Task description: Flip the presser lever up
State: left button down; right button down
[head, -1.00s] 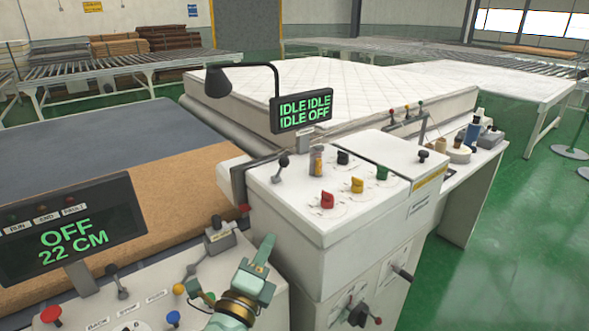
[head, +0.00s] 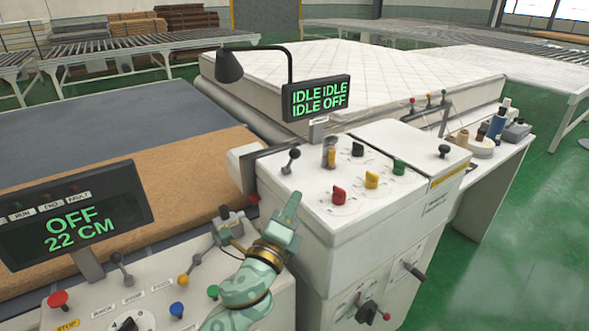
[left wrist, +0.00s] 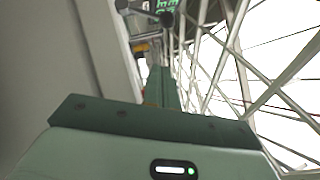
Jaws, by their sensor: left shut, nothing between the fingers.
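My left gripper (head: 291,203) is shut and empty, pointing up and away above the right edge of the near control panel. A lever with a dark ball knob (head: 294,154) stands on the left part of the white machine top, beyond my fingertips and apart from them. I cannot read a label that marks it as the presser lever. In the left wrist view, the shut fingers (left wrist: 162,90) point ahead, and a dark ball knob (left wrist: 166,19) shows beyond them near the top. My right gripper is out of view.
The machine top (head: 330,215) also carries red, yellow, green and black knobs. A display (head: 316,98) reads IDLE IDLE, IDLE OFF; the near display (head: 75,222) reads OFF, 22 CM. A grey box switch (head: 228,222) stands close left of my gripper. A mattress (head: 390,75) lies behind.

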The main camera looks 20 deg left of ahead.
aim_at(291, 159)
pick_arm(q)
jog(key=x, duration=0.5)
jog(key=shift+w+a+r, duration=0.15)
jog(key=shift+w+r, duration=0.05)
jog(key=shift+w, duration=0.05)
jog(key=shift+w+a+r+p, duration=0.3)
jog(key=shift+w+a+r, duration=0.15)
jog(key=shift+w+a, duration=0.25)
jog(key=shift+w+a+r, duration=0.2)
jog(key=shift+w+a, duration=0.15)
jog(key=shift+w, duration=0.05)
